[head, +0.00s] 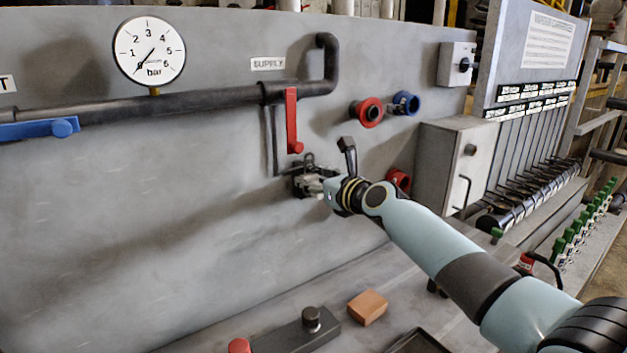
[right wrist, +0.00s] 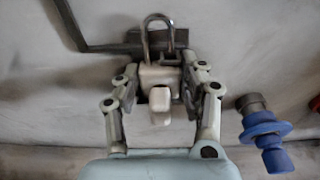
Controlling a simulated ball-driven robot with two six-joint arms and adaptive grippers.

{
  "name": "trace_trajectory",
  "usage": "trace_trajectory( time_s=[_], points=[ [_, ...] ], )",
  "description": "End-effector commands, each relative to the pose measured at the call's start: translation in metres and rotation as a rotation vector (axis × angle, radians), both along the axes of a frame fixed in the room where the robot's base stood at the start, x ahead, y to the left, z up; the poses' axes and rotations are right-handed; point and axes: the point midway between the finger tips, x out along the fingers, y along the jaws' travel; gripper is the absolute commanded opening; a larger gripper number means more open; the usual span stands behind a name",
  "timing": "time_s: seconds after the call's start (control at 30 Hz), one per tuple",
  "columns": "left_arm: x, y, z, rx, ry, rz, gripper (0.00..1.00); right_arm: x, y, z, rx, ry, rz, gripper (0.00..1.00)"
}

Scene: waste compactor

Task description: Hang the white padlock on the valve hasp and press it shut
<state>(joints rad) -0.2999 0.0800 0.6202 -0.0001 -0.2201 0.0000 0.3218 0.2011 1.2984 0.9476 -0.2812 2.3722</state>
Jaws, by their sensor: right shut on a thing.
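My right gripper (head: 309,183) is at the wall panel below the red valve handle (head: 291,122), which hangs down from the supply pipe. In the right wrist view, its fingers (right wrist: 160,82) are shut on the white padlock (right wrist: 161,74). The padlock is upright, with its metal shackle (right wrist: 147,32) pointing up. The shackle overlaps a dark hasp plate (right wrist: 178,39) at the end of a dark rod. I cannot tell whether the shackle passes through the hasp or whether it is locked. The left gripper is not in view.
A red fitting (head: 368,112) and a blue fitting (head: 406,103) stick out to the right of the valve. An orange-brown block (head: 368,307) lies on the ledge below.

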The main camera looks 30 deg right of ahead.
Motion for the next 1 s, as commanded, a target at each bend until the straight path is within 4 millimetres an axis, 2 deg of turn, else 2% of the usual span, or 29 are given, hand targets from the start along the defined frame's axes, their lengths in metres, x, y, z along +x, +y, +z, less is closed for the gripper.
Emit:
trace_trajectory(
  time_s=[0.17,0.2,0.4,0.57,0.6,0.87,1.0],
  points=[
    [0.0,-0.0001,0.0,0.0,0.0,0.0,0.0,-0.0001,0.0002,-0.0007,0.001,0.001,0.0,0.16],
    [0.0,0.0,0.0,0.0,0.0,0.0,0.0,-0.0001,0.0002,-0.0008,0.001,0.001,0.0,0.46],
    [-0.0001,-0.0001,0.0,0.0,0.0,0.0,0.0,-0.0003,0.0002,-0.001,0.001,0.002,0.001,0.69],
    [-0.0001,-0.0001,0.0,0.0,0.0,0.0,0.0,-0.0003,0.0002,-0.0009,0.001,0.001,0.001,0.69],
    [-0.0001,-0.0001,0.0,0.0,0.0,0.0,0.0,-0.0005,0.0002,-0.0017,0.001,0.003,0.001,0.65],
    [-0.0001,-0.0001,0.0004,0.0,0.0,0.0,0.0,-0.0007,0.0001,-0.001,0.001,0.002,0.001,0.65],
    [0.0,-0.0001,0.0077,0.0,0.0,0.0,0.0,-0.0081,-0.001,0.0013,0.001,0.003,0.0,0.65]
  ],
)
